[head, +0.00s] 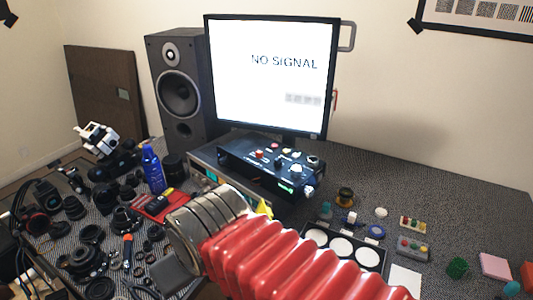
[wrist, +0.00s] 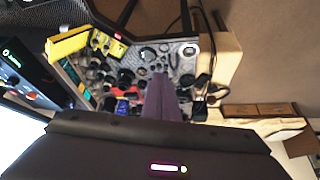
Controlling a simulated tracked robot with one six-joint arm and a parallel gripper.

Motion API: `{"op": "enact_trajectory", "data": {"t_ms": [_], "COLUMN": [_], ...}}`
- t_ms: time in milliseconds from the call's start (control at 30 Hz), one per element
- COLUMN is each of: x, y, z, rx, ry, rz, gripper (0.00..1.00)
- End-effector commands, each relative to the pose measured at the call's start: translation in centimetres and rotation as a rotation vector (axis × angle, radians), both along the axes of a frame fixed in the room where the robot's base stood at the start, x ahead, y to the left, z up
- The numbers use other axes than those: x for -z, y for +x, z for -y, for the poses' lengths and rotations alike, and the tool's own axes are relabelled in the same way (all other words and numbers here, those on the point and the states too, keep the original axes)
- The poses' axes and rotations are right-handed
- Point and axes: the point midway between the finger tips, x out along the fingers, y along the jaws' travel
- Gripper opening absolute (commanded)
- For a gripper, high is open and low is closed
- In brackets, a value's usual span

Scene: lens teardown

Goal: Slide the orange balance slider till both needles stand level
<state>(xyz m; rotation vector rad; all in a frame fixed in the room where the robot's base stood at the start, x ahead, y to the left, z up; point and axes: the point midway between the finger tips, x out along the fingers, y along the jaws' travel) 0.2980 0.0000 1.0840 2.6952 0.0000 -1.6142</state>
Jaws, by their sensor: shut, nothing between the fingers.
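I cannot make out the orange balance slider or the two needles in either view. A silver unit (head: 203,169) with a small teal display stands in front of the monitor, and its teal face also shows edge-on in the wrist view (wrist: 72,76). My arm's red bellows and metal rings cover part of the desk before it. My gripper (wrist: 160,77) shows in the wrist view as a shut, purplish finger pair over the desk clutter, with nothing held and apart from the unit. It is hidden in the head view.
A black knob box (head: 268,165) sits on or against the unit, below the lit monitor (head: 270,75). A speaker (head: 178,85) stands left. Lens parts, a blue bottle (head: 153,170) and a red pouch (head: 160,206) crowd the left. A yellow object (wrist: 68,42) lies near the unit. The right back desk is clear.

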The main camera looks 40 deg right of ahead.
Motion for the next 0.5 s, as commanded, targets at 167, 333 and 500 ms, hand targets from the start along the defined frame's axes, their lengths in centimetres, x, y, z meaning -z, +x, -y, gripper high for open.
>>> {"op": "enact_trajectory", "data": {"t_ms": [167, 333, 500], "x": [-0.4, -1.1, -2.2], "y": [0.6, 2.7, 5.9], "z": [0.3, 1.8, 3.9], "rx": [0.025, 0.110, 0.236], "ry": [0.018, 0.079, 0.176], "rz": [-0.006, -0.024, -0.043], "gripper": [0.00, 0.00, 0.00]}}
